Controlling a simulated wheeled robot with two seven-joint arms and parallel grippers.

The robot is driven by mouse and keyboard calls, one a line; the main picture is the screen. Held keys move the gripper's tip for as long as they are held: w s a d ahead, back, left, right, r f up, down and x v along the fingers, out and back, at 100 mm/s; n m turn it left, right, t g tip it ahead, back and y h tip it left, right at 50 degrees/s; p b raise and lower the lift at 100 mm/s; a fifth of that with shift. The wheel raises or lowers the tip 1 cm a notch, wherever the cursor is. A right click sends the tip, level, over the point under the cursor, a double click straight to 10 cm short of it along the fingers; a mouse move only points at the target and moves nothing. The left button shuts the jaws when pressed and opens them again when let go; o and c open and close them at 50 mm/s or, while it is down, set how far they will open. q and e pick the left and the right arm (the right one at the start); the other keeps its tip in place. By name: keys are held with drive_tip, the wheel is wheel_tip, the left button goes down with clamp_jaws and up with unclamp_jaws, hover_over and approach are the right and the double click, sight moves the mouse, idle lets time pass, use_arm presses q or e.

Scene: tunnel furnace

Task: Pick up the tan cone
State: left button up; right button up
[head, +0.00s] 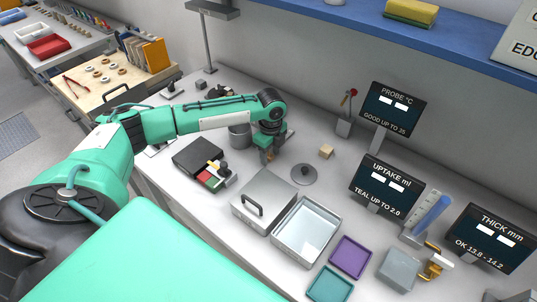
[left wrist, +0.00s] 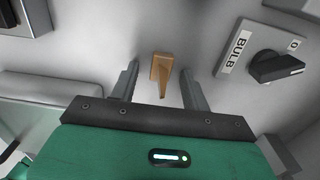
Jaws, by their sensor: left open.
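The tan cone (left wrist: 162,72) shows in the left wrist view as a tapered tan piece, its narrow end pointing toward the gripper body. My left gripper (left wrist: 160,76) is open, with one finger on each side of the cone and a visible gap on both sides. In the head view my left gripper (head: 268,153) points down over the bench, behind the lidded metal box. A bit of tan shows at its fingers there, mostly hidden by them. My right gripper is in neither view.
A grey cup (head: 239,135) stands close left of the gripper. A grey disc with a knob (head: 304,174) and a small tan block (head: 326,151) are to its right. The lidded metal box (head: 264,200) and an open tray (head: 307,230) are nearer. A BULB-labelled panel (left wrist: 240,47) is beside the fingers.

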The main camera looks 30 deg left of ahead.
sight(270, 156)
use_arm(q)
clamp_jaws()
wheel_tip(270, 156, up, 20)
drive_tip(key=b, duration=0.2)
idle(0.6)
